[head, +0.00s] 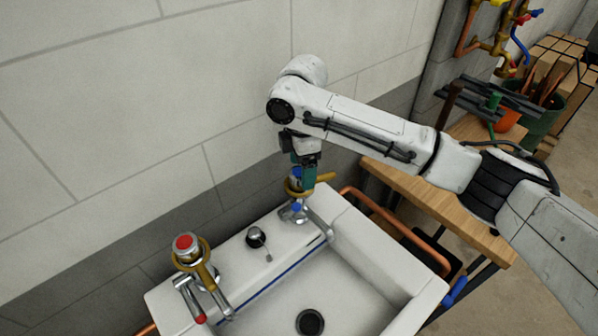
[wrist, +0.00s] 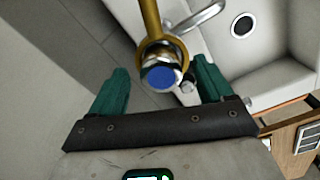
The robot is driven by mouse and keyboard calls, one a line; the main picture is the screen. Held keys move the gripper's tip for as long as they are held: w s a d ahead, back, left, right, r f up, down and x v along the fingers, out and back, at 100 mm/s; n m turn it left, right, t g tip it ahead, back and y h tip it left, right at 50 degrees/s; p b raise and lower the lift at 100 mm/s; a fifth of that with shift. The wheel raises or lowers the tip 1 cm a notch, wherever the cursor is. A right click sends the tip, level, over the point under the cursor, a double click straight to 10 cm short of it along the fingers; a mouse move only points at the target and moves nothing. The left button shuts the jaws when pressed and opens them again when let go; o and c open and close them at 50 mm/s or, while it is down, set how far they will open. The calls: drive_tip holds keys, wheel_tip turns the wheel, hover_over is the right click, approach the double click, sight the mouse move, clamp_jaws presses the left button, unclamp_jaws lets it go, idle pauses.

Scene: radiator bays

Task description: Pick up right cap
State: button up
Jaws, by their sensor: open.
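The right cap has a round blue top (wrist: 162,77) and sits on the right tap, with a brass ring-ended tool (wrist: 150,22) around it just below. In the head view the blue cap (head: 296,173) is partly hidden by my gripper (head: 304,172). My gripper points down over the right tap. In the wrist view its teal fingers (wrist: 160,72) are open, one on each side of the cap. I see gaps between the fingers and the cap. The left cap, with a red top (head: 184,242), sits on the left tap with another brass ring tool around it.
The white sink (head: 285,262) lies below, with chrome levers, a black drain (head: 310,322) and a black knob (head: 256,237) between the taps. A grey wall (head: 110,110) stands close behind. A wooden bench (head: 435,200) and copper pipe (head: 400,228) are at right.

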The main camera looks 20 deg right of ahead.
drive_tip(key=shift+f, duration=1.1)
drive_tip(key=c, duration=1.1)
drive_tip(key=shift+r, duration=0.1)
